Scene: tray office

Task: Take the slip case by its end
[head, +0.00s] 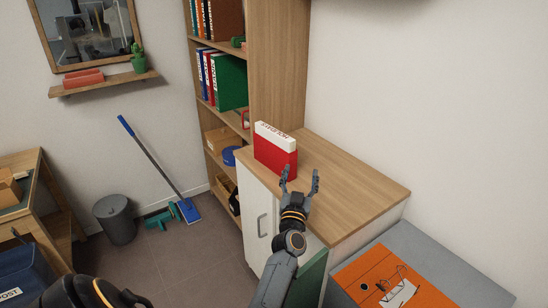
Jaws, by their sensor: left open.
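The slip case (276,159) is a red sleeve with a white, lettered upper part showing above it. It stands upright on the wooden top of the white cabinet (372,190), near its far left corner. My left gripper (299,176) is open in front of the slip case, at its near right end in the picture. The fingers point up and away from me, and one overlaps the lower right edge of the case in view. I cannot tell whether they touch. My right gripper is not clearly visible.
A bookshelf (280,70) with binders stands behind the cabinet. A grey surface with an orange folder (380,279) lies at the lower right. A bin (115,219) and a blue mop (187,210) stand at the left. The cabinet top right of the case is clear.

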